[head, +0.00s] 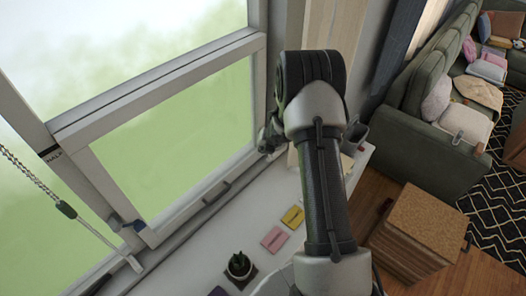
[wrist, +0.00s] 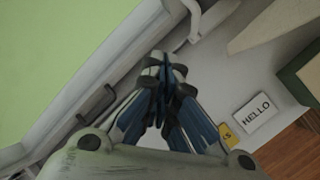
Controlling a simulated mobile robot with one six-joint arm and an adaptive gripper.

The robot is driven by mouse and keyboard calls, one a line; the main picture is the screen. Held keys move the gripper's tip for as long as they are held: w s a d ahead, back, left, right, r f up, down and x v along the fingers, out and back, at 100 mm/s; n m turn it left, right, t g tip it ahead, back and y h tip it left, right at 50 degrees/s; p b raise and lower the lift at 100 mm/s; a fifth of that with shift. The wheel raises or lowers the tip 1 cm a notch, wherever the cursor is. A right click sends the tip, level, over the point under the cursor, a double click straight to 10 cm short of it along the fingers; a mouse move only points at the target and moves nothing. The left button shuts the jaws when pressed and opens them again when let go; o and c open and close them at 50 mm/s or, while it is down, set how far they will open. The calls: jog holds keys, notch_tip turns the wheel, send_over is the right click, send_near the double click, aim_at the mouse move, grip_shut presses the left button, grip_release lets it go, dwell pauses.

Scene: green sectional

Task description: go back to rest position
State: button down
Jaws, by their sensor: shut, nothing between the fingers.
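My gripper (wrist: 165,68) shows in the wrist view with its blue and grey fingers drawn together and nothing held between them. It points toward the corner of the white window frame and sill. In the head view my arm rises in the middle and bends near the top. I cannot clearly make out the fingers there.
A large window (head: 155,150) stands at the left above a white sill (head: 205,262). A HELLO sign (wrist: 256,112) shows in the wrist view. A cork-topped block (head: 428,222) and green sofa (head: 425,140) stand right.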

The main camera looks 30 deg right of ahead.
jog(key=a+r+n+t+y+b, duration=0.1)
jog(key=a+r+n+y+b, duration=0.1)
jog(key=a+r+n+b, duration=0.7)
jog(key=s+a+r+n+y+b, duration=0.2)
jog(key=s+a+r+n+b, duration=0.35)
jog(key=s+a+n, duration=0.6)
jog(key=s+a+f+n+g+b, duration=0.2)
jog(key=s+n+b, duration=0.5)
jog(key=s+n, duration=0.4)
jog(key=s+d+f+n+h+b, duration=0.1)
jog(key=s+f+n+b, duration=0.2)
jog(key=s+n, duration=0.3)
jog(key=s+d+f+n+h+b, duration=0.2)
jog(key=s+f+n+b, duration=0.2)
jog(key=s+n, duration=0.2)
jog(key=shift+s+d+f+g+h, duration=0.25)
jog(key=shift+s+f+g+h, duration=0.1)
jog(key=shift+s, duration=0.45)
